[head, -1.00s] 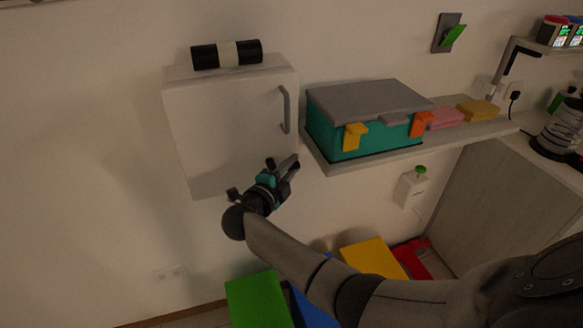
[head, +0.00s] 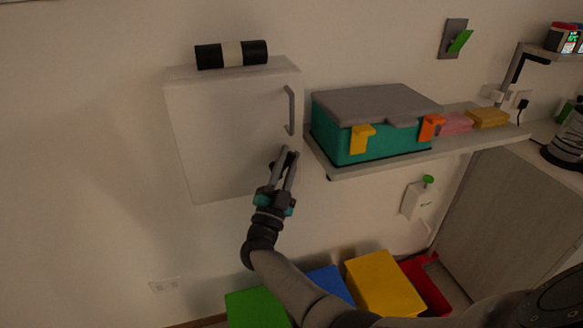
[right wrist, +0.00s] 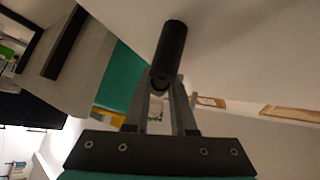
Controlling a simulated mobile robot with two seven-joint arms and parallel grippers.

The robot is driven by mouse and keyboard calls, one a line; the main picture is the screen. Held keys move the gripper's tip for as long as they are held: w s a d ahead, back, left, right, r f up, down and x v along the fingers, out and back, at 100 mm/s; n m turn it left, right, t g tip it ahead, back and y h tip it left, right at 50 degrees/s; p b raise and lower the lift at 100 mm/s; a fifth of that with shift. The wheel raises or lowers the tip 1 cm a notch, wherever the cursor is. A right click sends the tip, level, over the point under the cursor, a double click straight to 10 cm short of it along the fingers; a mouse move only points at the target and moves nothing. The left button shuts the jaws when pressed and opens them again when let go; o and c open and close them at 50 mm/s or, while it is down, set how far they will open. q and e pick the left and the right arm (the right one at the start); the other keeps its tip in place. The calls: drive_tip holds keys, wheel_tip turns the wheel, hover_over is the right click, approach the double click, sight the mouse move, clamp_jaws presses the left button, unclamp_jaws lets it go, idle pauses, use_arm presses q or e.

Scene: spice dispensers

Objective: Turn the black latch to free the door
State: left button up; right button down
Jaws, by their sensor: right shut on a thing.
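The white wall cabinet (head: 215,135) has its door shut, with a grey bar handle (head: 290,110) at its right edge. My right gripper (head: 287,152) is at the lower right of the door, below the handle. In the right wrist view, the black latch (right wrist: 170,48) is a dark rod standing out from the white door face. The fingertips of my right gripper (right wrist: 165,84) are shut on its near end. In the head view the gripper hides the latch. My left gripper is not in view.
A shelf (head: 400,157) with a teal, grey-lidded box (head: 375,105) is just right of the cabinet. A black-and-white roll (head: 231,54) lies on the cabinet top. Green, blue, yellow (head: 383,283) and red bins stand below. The wall left of the cabinet is clear.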

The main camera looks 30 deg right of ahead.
drive_tip(key=n+t+y, duration=0.1)
drive_tip(key=n+t, duration=0.1)
drive_tip(key=a+n+t+y+b, duration=0.1)
drive_tip(key=n+t, duration=0.1)
drive_tip(key=n, duration=0.1)
drive_tip(key=n+t+y, duration=0.1)
drive_tip(key=n, duration=0.1)
drive_tip(key=shift+w+a+r+n+t, duration=0.2)
drive_tip(key=shift+r+n+t, duration=0.1)
drive_tip(key=shift+t, duration=0.1)
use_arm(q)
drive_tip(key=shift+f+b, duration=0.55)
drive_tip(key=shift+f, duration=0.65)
use_arm(e)
drive_tip(key=shift+w+a+n+t+y, duration=0.1)
drive_tip(key=shift+a+n+t+y, duration=0.1)
drive_tip(key=shift+n+t+y, duration=0.6)
drive_tip(key=shift+s+a+n+t+y, duration=0.15)
drive_tip(key=shift+n+t+y, duration=0.25)
drive_tip(key=shift+n+y, duration=0.65)
drive_tip(key=shift+w+a+n+t+y, duration=0.2)
drive_tip(key=shift+n+t+y, duration=0.4)
drive_tip(key=shift+n, duration=0.65)
drive_tip(key=shift+a+r+n, duration=0.1)
drive_tip(key=shift+n, duration=0.3)
drive_tip(key=c, duration=0.8)
unclamp_jaws()
drive_tip(key=shift+o, duration=0.2)
